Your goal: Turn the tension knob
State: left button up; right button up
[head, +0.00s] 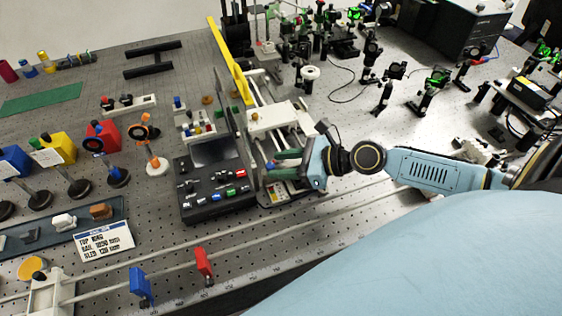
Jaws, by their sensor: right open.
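My right gripper (275,168) reaches in from the right, over the right side of the dark control box. Its two fingers are spread apart, pointing left. A small blue and red part (270,165) shows at the fingertips; it may be the tension knob, but it is too small to tell, and I cannot tell whether the fingers touch it. The dark control box (212,207) carries several small coloured knobs and switches on its sloped front. My left gripper is not in view.
A yellow upright bar (230,62) and a white block (272,118) stand behind the gripper. Rails with a blue holder (140,284) and a red holder (203,264) run along the front. Coloured optics mounts crowd the left. Several green-lit optics stand at the back right.

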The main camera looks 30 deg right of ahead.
jog(key=shift+w+a, duration=0.15)
jog(key=shift+a, duration=0.05)
jog(key=shift+c, duration=0.3)
grip_shut()
jog(key=shift+f, duration=0.1)
